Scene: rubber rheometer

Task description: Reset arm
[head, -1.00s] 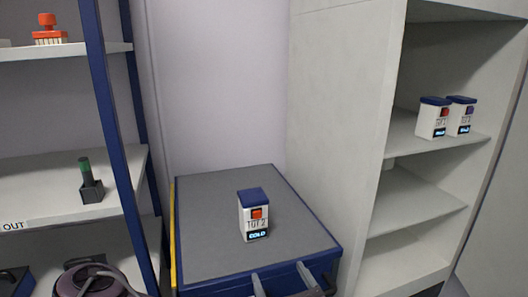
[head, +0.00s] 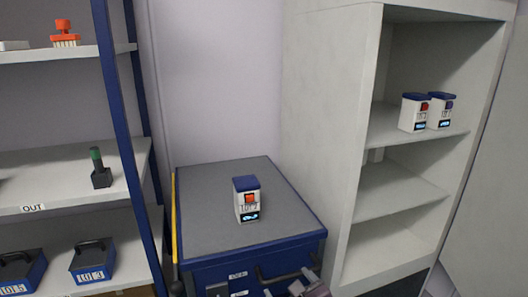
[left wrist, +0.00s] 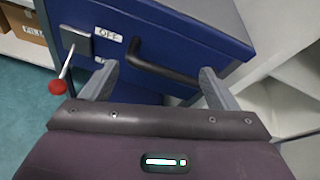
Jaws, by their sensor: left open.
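My left gripper (head: 308,280) is at the bottom edge of the head view, low in front of the blue cabinet (head: 222,268). In the left wrist view its two grey fingers (left wrist: 158,78) are spread wide with nothing between the tips. A black bar handle (left wrist: 160,65) on the cabinet front lies just beyond the fingers; I cannot tell how far. The handle also shows in the head view (head: 285,274). My right gripper is not in view.
A white, blue-lidded canister (head: 246,204) stands on the cabinet's grey top. Two similar canisters (head: 413,115) (head: 440,113) stand on the right shelf. The left rack holds a green-topped tool (head: 99,170) and blue lot boxes (head: 92,262). A red-knobbed lever (left wrist: 59,86) sticks out beside the handle.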

